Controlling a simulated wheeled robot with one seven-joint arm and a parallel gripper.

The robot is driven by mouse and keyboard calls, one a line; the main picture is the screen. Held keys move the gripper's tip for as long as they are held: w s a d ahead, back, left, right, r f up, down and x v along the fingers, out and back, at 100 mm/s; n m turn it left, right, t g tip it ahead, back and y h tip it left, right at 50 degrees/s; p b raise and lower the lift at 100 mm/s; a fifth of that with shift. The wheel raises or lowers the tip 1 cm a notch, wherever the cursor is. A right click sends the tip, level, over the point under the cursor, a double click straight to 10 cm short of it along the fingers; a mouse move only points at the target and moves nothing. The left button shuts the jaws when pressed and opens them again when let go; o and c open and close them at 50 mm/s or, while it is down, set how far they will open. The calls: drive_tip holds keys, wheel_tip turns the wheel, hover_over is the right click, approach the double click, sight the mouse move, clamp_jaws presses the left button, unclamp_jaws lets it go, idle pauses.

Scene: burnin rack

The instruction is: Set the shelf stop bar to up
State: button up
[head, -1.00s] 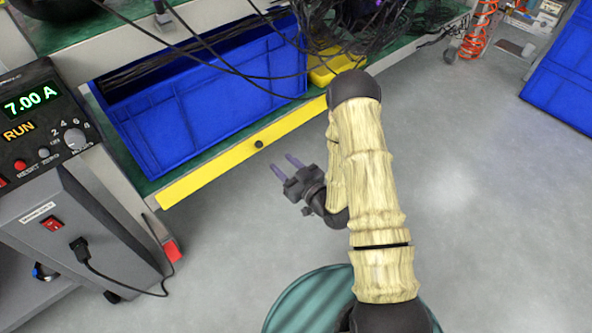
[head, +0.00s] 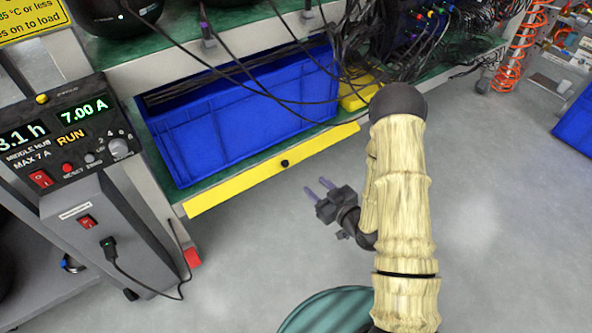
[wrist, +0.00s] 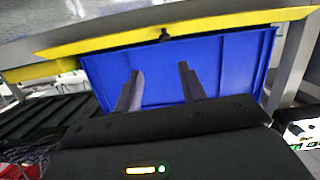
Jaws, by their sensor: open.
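The shelf stop bar (head: 240,180) is a long yellow bar with a small black knob (head: 285,163) near its middle. It runs along the front edge of the lower shelf, below the blue bin. In the wrist view the yellow bar (wrist: 110,42) crosses the top of the picture, with its knob (wrist: 165,36) above the fingers. My gripper (head: 319,189) is open and empty, in front of the bar and to the right of the knob in the head view. In the wrist view my two fingers (wrist: 158,85) are apart, with the blue bin behind them.
A blue bin (head: 240,135) stands on the shelf behind the bar. Black cables (head: 262,82) hang across it. A yellow bin (head: 358,92) sits to its right. A control box (head: 75,140) with a plugged-in cord stands at left. The floor (head: 480,220) at right is clear.

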drive_tip(key=s+d+r+m+g+h+p, duration=0.1)
drive_tip(key=d+r+m+g+h+p, duration=0.2)
drive_tip(key=r, duration=0.5)
drive_tip(key=s+d+r+g+h+p, duration=0.1)
drive_tip(key=d+r+g+h+p, duration=0.1)
drive_tip(key=d+r+h+p, duration=0.35)
drive_tip(key=s+r+m+g+p, duration=0.3)
drive_tip(key=s+r+m+g, duration=0.1)
drive_tip(key=s+r, duration=0.9)
drive_tip(key=shift+r+m+g, duration=0.2)
drive_tip(key=shift+m+g, duration=0.1)
drive_tip(key=shift+g, duration=0.4)
drive_tip(key=shift+s, duration=0.1)
drive_tip(key=shift+c, duration=0.5)
drive_tip(key=shift+a, duration=0.1)
